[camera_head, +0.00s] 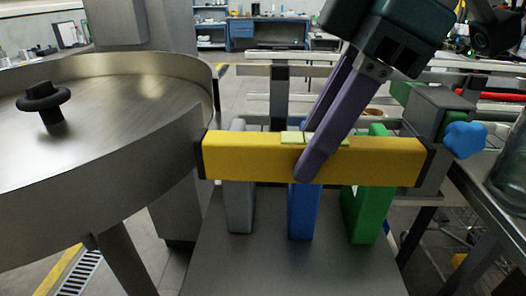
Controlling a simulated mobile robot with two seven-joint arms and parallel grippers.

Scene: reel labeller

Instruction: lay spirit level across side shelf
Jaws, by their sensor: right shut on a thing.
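The spirit level (245,158) is a yellow bar with dark end caps, held roughly level across the middle of the view. My right gripper (312,152) comes down from the upper right, its purple fingers shut on the level near its middle. The steel side shelf (265,270) lies below. Grey (239,210), blue (302,212) and green (363,218) upright blocks stand on it. The level passes in front of their upper parts and hides some of them. I cannot tell whether it touches them. My left gripper is not in view.
A large round steel drum (110,110) with a black knob (43,97) stands at the left, close to the level's left end. A blue star knob (465,140) on a grey bracket is close to its right end. The shelf's front is bare.

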